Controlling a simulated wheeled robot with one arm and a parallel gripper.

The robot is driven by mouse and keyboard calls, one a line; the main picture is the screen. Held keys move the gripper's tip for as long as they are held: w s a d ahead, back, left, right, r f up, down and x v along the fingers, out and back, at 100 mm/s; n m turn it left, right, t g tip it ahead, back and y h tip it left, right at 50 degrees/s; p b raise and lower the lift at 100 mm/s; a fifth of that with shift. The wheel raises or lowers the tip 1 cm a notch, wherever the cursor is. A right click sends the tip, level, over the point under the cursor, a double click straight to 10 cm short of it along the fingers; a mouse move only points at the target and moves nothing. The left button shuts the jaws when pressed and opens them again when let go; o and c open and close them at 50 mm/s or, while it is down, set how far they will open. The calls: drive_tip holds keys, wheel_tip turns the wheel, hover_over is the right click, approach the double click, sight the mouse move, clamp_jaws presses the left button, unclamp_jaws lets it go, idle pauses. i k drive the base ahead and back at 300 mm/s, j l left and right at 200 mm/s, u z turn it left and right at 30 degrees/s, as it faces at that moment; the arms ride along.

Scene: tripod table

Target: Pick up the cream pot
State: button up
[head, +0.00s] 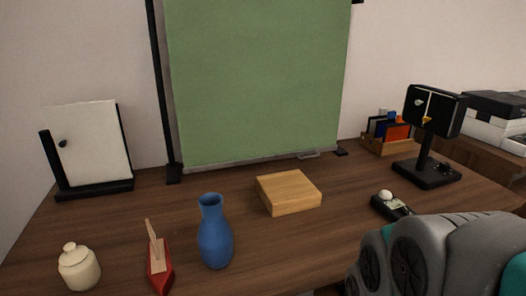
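The cream pot (79,268) is a small round lidded jar with a knob on top. It stands upright on the brown wooden table (335,240), at the front left in the head view. A red toy boat with a light wooden upright stands to its right, a small gap away. My arm shows as large grey rounded links at the lower right, far from the pot. My gripper is not in the picture, so its state is hidden.
The red boat (159,265) and a blue vase (214,235) stand right of the pot. A wooden block (288,192) lies mid-table. A white panel on a black stand (90,150) is behind the pot. A black device (430,135) stands at the right. Table between panel and pot is clear.

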sight(79, 267)
drive_tip(key=u, duration=1.7)
